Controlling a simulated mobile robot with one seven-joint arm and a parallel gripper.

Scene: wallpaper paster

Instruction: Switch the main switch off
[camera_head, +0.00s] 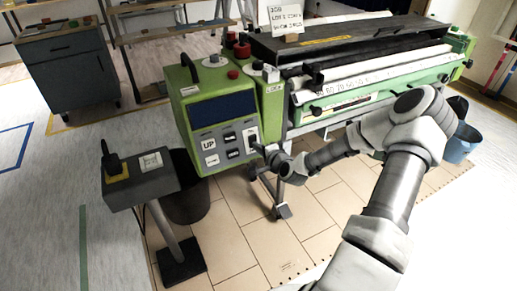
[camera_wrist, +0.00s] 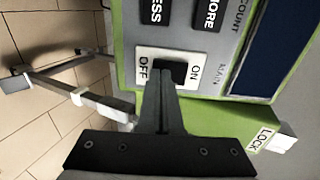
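The main switch (camera_wrist: 185,72) is a white plate with a dark rocker on the green machine's control panel. In the wrist view it reads OFF on the left and ON on the right, with MAIN beside it. My gripper (camera_wrist: 165,80) has its fingers together, with no object visible between them. The fingertips overlap the rocker in this view and hide part of it; I cannot tell whether they touch it or which way it is tipped. In the head view my gripper (camera_head: 266,151) is at the lower right of the control panel (camera_head: 222,125), by the switch plate (camera_head: 250,138).
Other panel buttons include UP (camera_head: 209,144). A white LOCK label (camera_wrist: 263,138) sits near my gripper in the wrist view. A grey pedestal box (camera_head: 140,180) with a black lever and a dark bin (camera_head: 188,200) stand left of the panel. Tiled floor lies below.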

